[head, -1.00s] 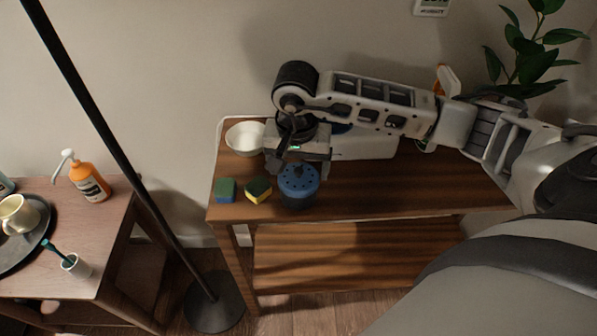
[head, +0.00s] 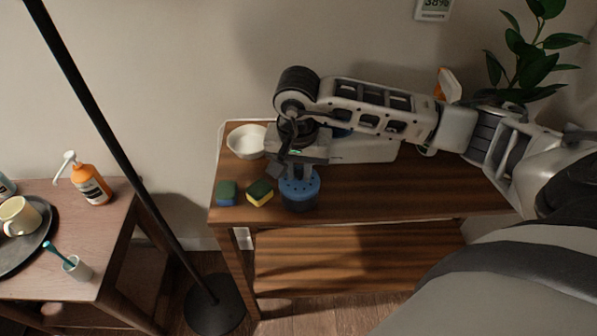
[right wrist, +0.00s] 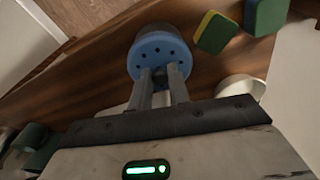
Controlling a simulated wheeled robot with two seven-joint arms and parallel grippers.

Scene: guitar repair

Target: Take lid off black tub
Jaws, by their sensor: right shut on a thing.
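The black tub (head: 299,204) stands upright near the front edge of the wooden side table. Its blue lid (head: 314,184), with a ring of small dark holes, sits on top of it. My right gripper (head: 299,174) reaches down to the lid from behind. In the right wrist view, the fingers of my right gripper (right wrist: 162,77) meet the near part of the blue lid (right wrist: 146,52) and are shut on it. The part of the lid between the fingertips is hidden. My left gripper is not in view.
Two sponges, one blue-green (head: 227,193) and one green-yellow (head: 260,192), lie left of the tub. A white bowl (head: 246,141) stands behind them. A white box (head: 362,150) is under my right arm. The tabletop right of the tub (head: 400,192) is clear.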

